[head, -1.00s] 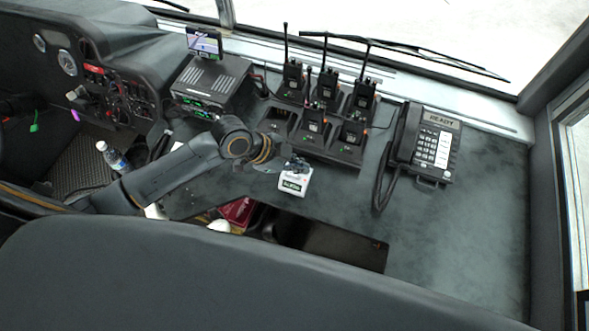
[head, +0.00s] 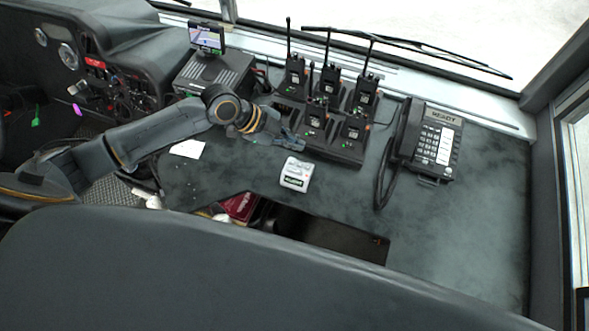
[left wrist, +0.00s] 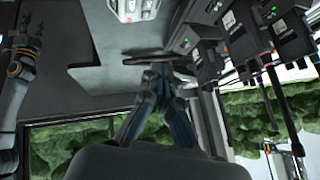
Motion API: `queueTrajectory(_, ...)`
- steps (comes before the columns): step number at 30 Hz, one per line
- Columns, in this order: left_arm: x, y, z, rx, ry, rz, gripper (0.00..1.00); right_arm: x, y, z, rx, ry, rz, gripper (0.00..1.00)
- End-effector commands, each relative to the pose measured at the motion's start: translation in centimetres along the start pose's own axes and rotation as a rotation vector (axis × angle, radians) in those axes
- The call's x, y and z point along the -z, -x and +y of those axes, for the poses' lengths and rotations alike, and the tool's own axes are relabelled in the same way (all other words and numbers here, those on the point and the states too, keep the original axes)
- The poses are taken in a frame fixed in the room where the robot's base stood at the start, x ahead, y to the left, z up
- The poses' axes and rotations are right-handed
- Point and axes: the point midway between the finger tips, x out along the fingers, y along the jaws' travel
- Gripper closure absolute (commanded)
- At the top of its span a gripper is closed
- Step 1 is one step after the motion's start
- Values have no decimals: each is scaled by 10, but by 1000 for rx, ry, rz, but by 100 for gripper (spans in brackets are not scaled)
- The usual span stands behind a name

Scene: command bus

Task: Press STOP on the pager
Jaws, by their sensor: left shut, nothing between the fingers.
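The pager is a small light-grey box (head: 296,174) with a dark display, lying on the dark dash top in front of the radio charger. Its display text is too small to read. It also shows at the top edge of the left wrist view (left wrist: 133,8), partly cut off. My left gripper (head: 290,139) is shut and empty, behind and slightly left of the pager and apart from it. Its fingers show in the left wrist view (left wrist: 156,76). What appears to be my right gripper (left wrist: 25,25) is at the left edge there, its jaws unclear.
A charger with several black radios (head: 326,100) stands close behind my left gripper. A desk phone (head: 432,145) with a coiled cord is to the right. A white card (head: 188,149) lies left. An open recess (head: 330,235) is in front of the pager.

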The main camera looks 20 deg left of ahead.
Motion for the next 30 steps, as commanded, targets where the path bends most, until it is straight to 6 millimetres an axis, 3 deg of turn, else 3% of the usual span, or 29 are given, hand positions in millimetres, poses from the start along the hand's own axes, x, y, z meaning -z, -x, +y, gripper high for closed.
queueTrajectory(15, -37, -50, 36, 0, 1, -1, 100, -6, -51, 4, -5, 2, -1, 60)
queueTrajectory(30, -40, -54, 40, 0, 0, 0, 100, -6, -54, 6, -7, 4, -1, 60)
